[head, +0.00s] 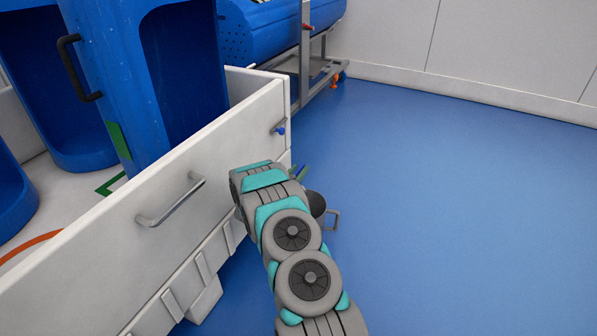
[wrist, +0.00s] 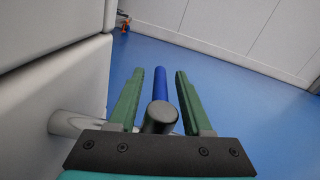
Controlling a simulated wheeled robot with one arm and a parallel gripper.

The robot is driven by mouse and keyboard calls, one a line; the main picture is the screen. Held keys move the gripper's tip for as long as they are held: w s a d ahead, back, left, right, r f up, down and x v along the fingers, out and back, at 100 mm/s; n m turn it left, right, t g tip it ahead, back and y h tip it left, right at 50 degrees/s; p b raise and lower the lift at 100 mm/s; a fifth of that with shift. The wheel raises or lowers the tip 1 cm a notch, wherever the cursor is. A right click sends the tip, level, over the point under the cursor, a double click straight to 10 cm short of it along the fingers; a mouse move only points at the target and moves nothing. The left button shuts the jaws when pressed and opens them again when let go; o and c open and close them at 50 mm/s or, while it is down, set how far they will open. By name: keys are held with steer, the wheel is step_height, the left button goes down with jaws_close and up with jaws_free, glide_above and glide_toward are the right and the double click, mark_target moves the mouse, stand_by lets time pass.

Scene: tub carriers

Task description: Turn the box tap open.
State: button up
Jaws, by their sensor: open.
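The box tap shows in the wrist view as a grey pipe (wrist: 72,122) coming out of the white box wall, a dark round knob end (wrist: 160,117) and a blue lever (wrist: 160,88). The lever points away from the wrist camera, roughly crosswise to the pipe. My gripper (wrist: 160,73) is open, with one green finger on each side of the lever and a visible gap on both sides. In the head view my gripper (head: 299,172) is at the box's near right corner, and a bit of blue lever shows by the fingers. My arm hides most of the tap.
The white box (head: 100,240) has a metal handle (head: 170,200) on its side and holds blue tubs (head: 110,80). A small blue-tipped fitting (head: 281,130) sits near its corner. A metal frame (head: 305,75) stands behind. Blue floor (head: 450,220) at the right is clear.

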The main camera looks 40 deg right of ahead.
jaws_close()
stand_by(0.3)
stand_by(1.1)
